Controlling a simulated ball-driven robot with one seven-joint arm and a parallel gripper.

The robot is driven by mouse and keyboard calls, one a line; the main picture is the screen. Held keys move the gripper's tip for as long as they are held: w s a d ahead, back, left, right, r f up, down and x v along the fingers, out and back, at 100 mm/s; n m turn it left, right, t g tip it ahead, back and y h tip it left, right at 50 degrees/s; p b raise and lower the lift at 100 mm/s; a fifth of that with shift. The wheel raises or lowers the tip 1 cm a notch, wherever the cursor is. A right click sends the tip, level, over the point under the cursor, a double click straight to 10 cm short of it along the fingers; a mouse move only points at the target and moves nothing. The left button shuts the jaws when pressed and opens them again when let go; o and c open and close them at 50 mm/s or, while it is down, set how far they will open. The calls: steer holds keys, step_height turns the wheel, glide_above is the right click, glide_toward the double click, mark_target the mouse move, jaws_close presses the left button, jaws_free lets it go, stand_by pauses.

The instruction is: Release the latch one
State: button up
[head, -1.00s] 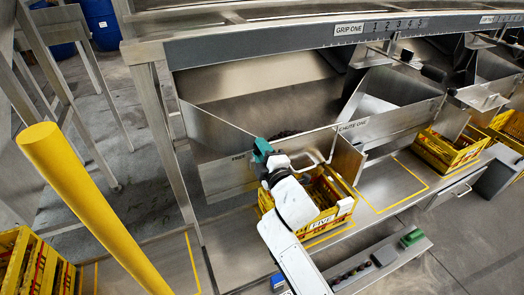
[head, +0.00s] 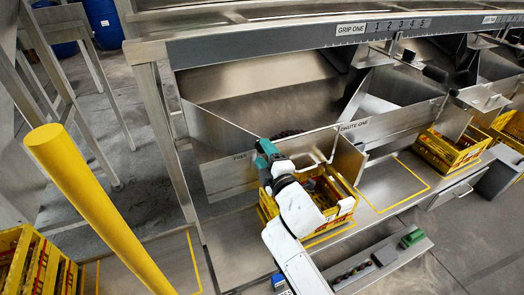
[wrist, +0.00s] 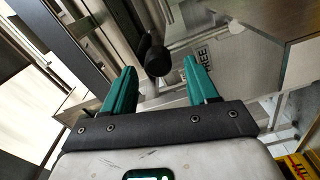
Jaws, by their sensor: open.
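My gripper (wrist: 160,82) is open, its two teal fingers apart with nothing held between them. A dark rounded knob on a lever (wrist: 157,57), which looks like the latch handle, shows in the wrist view beyond the gap between the fingertips, nearer the left finger. I cannot tell whether a finger touches it. A "FREE" label (wrist: 203,58) is on the metal panel just right of the knob. In the head view my gripper (head: 265,149) is at the front panel of chute one, by the label (head: 238,157); the knob is hidden there.
A bent rail (head: 322,158) is close right of my gripper. A yellow post (head: 90,205) stands at left. The yellow-outlined shelf space (head: 392,187) right of the crate is empty.

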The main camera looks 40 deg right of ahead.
steer(key=v, duration=0.9)
stand_by(0.3)
steer(key=s+f+m+g+y, duration=0.1)
steer(key=s+f+m+g, duration=0.8)
steer(key=s+f, duration=0.25)
steer(key=s+a+f+m+g+y, duration=0.2)
steer(key=s+a+f+g, duration=0.15)
steer(key=s, duration=0.35)
steer(key=s+a+f+m+g+y, duration=0.2)
steer(key=s+a+g, duration=0.15)
steer(key=s, duration=0.35)
step_height(320, 180, up, 19)
steer(key=p, duration=1.9)
steer(key=shift+s+d, duration=0.1)
steer(key=shift+s, duration=0.05)
